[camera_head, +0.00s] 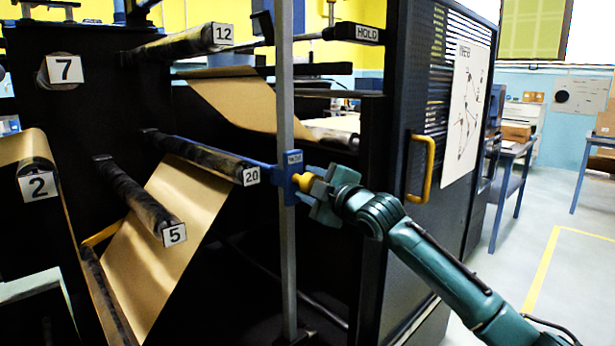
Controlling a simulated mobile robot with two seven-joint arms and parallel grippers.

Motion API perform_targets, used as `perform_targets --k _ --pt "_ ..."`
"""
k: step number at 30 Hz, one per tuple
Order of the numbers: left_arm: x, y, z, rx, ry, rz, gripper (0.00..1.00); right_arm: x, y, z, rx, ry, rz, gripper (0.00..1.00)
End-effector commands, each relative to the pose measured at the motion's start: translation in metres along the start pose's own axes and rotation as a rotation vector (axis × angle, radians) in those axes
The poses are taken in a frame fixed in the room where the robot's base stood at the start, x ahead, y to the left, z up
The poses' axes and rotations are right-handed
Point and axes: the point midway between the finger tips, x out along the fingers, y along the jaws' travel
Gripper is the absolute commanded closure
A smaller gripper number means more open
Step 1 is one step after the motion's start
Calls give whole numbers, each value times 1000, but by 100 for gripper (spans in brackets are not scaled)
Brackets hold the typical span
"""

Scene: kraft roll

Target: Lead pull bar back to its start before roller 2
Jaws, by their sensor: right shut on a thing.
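My right gripper (316,186) is shut on the yellow knob (302,181) at the right end of the blue pull bar. The bar's blue bracket (289,176) sits on a grey upright post (286,110), just right of roller 20. The bar's far part runs behind roller 20 and is mostly hidden. Roller 2 (38,186) is at the far left, with brown kraft paper (165,235) beside it and below roller 20 (250,176). My left gripper is out of the picture.
Roller 5 (174,234) sticks out at lower middle left, and roller 12 (222,34) at the top. Plate 7 (65,69) is on the black side wall. A black cabinet door with a yellow handle (420,168) stands close right of my gripper. Floor at right is open.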

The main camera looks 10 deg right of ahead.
Motion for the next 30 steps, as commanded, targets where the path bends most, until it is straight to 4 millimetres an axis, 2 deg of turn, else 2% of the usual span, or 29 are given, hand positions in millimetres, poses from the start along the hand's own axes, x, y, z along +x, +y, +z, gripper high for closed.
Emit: perform_targets --k 3,14,27,30 --pt "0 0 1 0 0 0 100 0 -4 6 -1 -5 -2 94" --pt "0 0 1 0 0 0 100 0 -6 7 -1 -4 -3 94" --pt "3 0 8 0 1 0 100 -2 -40 10 1 -2 -3 94" --pt "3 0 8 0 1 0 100 -2 -43 10 0 -2 -3 94"
